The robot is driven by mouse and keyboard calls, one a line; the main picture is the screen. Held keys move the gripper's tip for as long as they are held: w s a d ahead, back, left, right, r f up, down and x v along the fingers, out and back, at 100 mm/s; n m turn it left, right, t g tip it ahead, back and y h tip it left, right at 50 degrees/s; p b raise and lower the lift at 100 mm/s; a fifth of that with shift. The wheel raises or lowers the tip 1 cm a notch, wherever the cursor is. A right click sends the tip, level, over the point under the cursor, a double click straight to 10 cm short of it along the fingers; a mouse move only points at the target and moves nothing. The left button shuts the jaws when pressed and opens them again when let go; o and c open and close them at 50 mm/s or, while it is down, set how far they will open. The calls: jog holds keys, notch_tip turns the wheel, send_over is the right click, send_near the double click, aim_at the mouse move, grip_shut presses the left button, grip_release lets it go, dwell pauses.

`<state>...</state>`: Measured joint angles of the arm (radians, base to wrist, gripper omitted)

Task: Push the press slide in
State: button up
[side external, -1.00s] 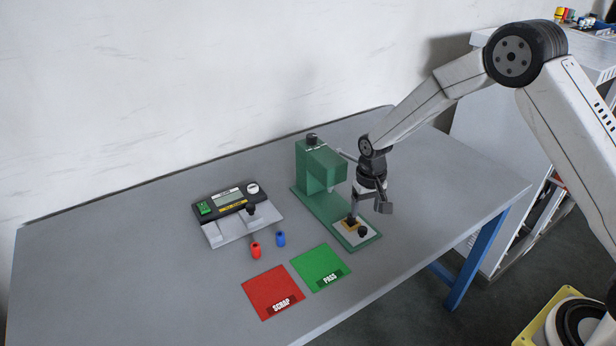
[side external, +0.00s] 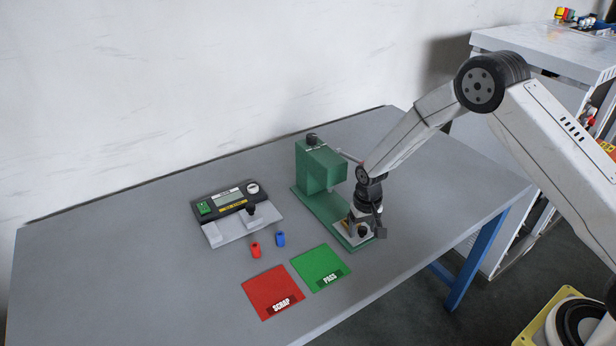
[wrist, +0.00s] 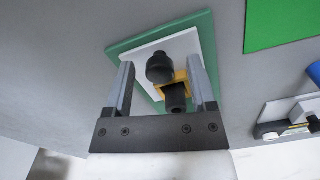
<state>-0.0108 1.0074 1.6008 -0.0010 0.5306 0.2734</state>
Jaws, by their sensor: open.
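The green press (side external: 320,168) stands on the table with its base reaching toward the front right. Its slide, a pale plate (wrist: 188,45) with a black knob (wrist: 160,67), is out at the front end of the base. A yellow nest (wrist: 183,76) with a dark cylindrical part (wrist: 175,97) sits on the slide beside the knob. My gripper (side external: 362,229) is low over the slide and open. In the wrist view its two fingers (wrist: 161,66) lie on either side of the knob, with gaps visible. The side view partly hides the slide behind my gripper; contact cannot be told.
A red SCRAP mat (side external: 272,290) and a green PASS mat (side external: 318,264) lie in front of the press. A red piece (side external: 255,250) and a blue piece (side external: 280,239) stand near a grey-black gauge device (side external: 230,230) at left. The table's left side is clear.

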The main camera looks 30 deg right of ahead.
grip_shut()
dwell(1.4)
